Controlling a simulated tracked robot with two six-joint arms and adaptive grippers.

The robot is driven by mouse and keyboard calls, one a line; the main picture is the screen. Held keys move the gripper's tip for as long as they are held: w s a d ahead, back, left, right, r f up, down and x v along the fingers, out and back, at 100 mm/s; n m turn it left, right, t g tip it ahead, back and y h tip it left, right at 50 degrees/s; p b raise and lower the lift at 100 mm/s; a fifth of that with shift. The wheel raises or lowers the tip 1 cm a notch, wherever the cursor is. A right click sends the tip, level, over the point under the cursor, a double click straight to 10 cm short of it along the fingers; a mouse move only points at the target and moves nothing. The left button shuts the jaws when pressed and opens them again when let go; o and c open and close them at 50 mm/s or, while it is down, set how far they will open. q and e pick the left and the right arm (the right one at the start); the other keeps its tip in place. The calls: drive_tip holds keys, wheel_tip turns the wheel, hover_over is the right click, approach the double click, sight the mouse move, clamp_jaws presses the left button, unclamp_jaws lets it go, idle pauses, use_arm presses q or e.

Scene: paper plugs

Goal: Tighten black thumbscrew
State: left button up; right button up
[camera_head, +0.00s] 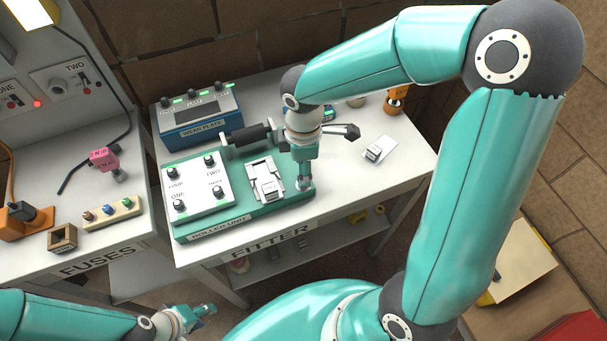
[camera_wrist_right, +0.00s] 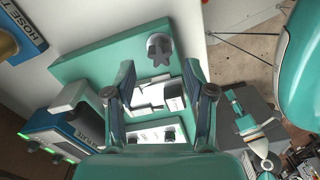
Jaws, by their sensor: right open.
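A dark star-shaped thumbscrew (camera_wrist_right: 158,48) stands on the green base of the roller unit (camera_wrist_right: 85,68), near its edge in the right wrist view. In the head view my right gripper (camera_head: 304,183) hangs over the right end of that base (camera_head: 240,224) and hides the thumbscrew. My right gripper (camera_wrist_right: 158,82) is open, its fingers on either side of the white slotted bracket (camera_wrist_right: 170,97) in the picture. The thumbscrew lies beyond the fingertips, not between them. My left gripper (camera_head: 200,315) is low in the head view, away from the table; its jaw opening is unclear.
A white panel (camera_head: 195,184) with several black knobs is on the unit's left. The blue wear plate box (camera_head: 200,118) stands behind. A small white block (camera_head: 374,153) lies to the right on a white card. The fuse bench (camera_head: 90,240) is at left.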

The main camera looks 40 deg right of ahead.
drive_tip(key=shift+f, duration=0.1)
drive_tip(key=shift+f+b, duration=1.75)
drive_tip(key=shift+f, duration=0.1)
clamp_jaws()
